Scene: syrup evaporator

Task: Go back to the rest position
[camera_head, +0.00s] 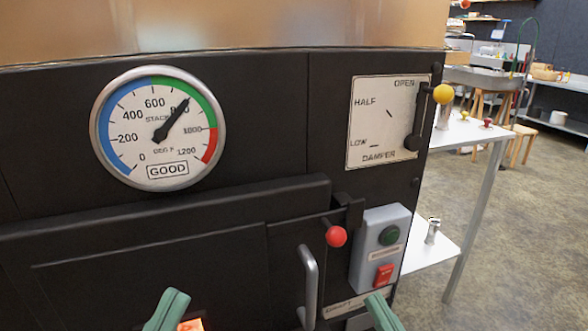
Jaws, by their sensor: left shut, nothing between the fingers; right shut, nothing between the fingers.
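My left gripper (167,311) shows as a green fingertip at the bottom edge, left of centre. It is shut and empty, in front of the black front panel. My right gripper (382,313) shows as a green fingertip at the bottom edge, below the grey switch box. It is shut and empty too. Most of both grippers and both arms lie below the picture. Neither is seen holding the door handle or a lever.
The black evaporator front (270,130) fills the left. Floor (528,240) is open at right, beside white shelving (471,228).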

